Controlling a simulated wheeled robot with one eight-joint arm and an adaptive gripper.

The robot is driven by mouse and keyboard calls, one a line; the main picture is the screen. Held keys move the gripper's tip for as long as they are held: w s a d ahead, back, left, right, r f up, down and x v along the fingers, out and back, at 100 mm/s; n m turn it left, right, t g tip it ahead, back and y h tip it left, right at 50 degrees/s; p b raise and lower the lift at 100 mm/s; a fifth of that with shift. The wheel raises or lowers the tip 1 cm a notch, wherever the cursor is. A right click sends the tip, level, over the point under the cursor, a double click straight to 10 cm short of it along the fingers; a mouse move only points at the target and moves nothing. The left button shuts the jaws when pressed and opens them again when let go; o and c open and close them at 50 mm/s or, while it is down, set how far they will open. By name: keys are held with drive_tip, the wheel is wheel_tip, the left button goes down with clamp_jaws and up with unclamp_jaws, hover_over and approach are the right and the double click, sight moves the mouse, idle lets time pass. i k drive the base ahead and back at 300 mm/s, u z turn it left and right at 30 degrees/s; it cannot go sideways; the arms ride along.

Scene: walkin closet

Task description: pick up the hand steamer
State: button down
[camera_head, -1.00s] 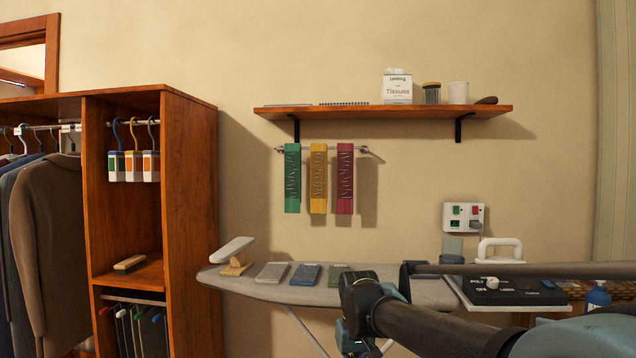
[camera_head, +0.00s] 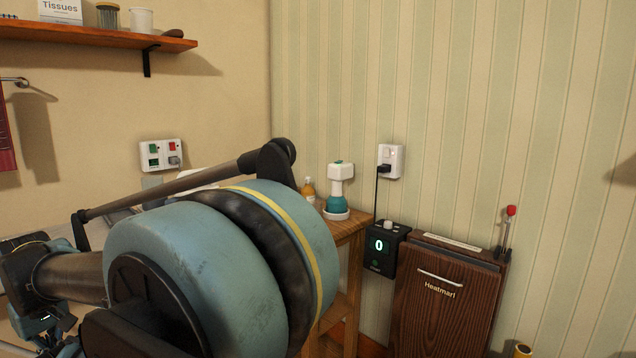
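A white and teal upright device (camera_head: 338,188), which looks like the hand steamer, stands on a round white base on a small wooden table (camera_head: 350,228) near the room corner. It stands clear of my gripper. My gripper (camera_head: 48,326) is only partly in view at the lower left, far to the left of the device. Its fingers are too dark and cut off to show whether they are open or shut. My large teal arm joint fills the middle foreground and hides the left part of the table.
An amber bottle (camera_head: 308,190) stands beside the device. A black box with a green "0" display (camera_head: 382,248) hangs right of the table, below a wall outlet (camera_head: 391,161). A brown wooden "Heatmarl" unit (camera_head: 445,300) stands at right. A wall shelf (camera_head: 100,36) is at upper left.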

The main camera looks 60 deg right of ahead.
sight(337, 204)
drive_tip(key=z, duration=2.2)
drive_tip(key=k, duration=0.55)
drive_tip(key=z, duration=0.35)
drive_tip(key=i, duration=0.5)
drive_tip(key=u, duration=0.05)
